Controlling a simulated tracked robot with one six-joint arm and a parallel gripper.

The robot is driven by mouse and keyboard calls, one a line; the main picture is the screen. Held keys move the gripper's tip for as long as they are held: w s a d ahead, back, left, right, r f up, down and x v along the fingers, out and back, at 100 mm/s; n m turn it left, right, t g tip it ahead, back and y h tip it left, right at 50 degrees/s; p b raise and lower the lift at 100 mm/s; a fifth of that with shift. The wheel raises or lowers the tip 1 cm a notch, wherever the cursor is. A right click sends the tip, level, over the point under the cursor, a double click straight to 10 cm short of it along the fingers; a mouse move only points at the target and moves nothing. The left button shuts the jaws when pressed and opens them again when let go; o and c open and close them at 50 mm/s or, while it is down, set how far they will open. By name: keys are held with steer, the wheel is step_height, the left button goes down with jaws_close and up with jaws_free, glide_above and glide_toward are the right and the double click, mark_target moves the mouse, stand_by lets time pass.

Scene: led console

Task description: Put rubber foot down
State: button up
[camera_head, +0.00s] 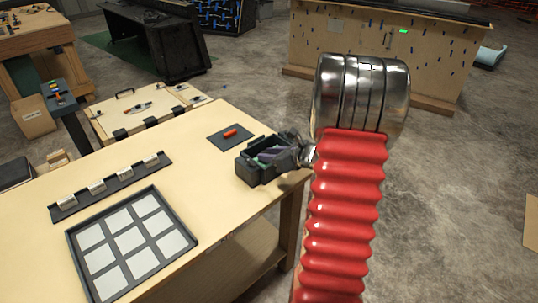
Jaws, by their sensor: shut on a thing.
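My gripper (284,154) is at the right edge of the wooden table, at a small dark open-topped box (258,174). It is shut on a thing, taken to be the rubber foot. The held thing is too small and too hidden among dark parts to make out. I cannot tell whether it touches the box. A dark mat (219,138) with a red-orange piece (231,132) on it lies just beyond the box.
On the table (195,180) are a dark-framed tray (183,226) of pale square cells and a dark strip (118,188) with several light blocks. Bare table lies between these and the box. A lower wooden surface (105,119) and a pegboard bench (375,40) stand behind.

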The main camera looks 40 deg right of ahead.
steer(key=shift+f, duration=0.1)
steer(key=o, duration=1)
steer(key=shift+o, duration=0.2)
steer(key=shift+s+r, duration=0.3)
steer(key=shift+s, duration=0.1)
steer(key=v, duration=1.1)
